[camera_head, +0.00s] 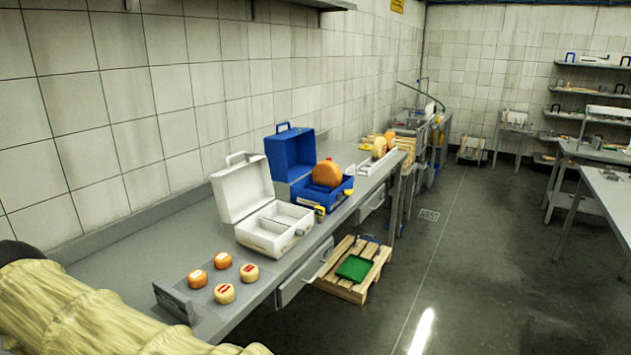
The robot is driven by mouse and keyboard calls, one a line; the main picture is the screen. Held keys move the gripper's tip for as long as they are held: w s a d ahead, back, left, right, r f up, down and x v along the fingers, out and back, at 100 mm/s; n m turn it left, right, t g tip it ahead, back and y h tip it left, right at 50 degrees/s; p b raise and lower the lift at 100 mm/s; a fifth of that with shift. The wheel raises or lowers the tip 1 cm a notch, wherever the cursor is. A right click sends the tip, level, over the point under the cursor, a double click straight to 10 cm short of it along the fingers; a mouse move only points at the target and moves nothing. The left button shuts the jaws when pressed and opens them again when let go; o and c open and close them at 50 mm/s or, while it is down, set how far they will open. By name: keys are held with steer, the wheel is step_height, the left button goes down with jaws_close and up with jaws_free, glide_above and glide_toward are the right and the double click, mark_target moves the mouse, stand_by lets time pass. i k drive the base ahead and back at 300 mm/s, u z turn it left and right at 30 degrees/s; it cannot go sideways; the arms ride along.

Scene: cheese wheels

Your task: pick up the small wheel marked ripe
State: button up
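Several small cheese wheels sit apart on a grey tray (207,311) at the near end of the workbench. Two are orange with a pale mark on top, the left one (197,279) and the back one (222,261). Two are pale yellow with a red mark on top, the right one (249,274) and the front one (224,294). The marks are too small to read, so I cannot tell which says ripe. My arm, in a yellowish cover, fills the lower left corner. My gripper is not in view.
An open white case (275,229) with compartments stands behind the wheels. Beyond it is an open blue case (291,154) with a large orange wheel (327,174). A tiled wall runs along the bench's back. A wooden pallet (345,290) with a green item (354,268) lies on the floor.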

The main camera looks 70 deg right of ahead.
mark_target(327, 172)
steer(key=i, duration=0.25)
steer(key=z, duration=2.5)
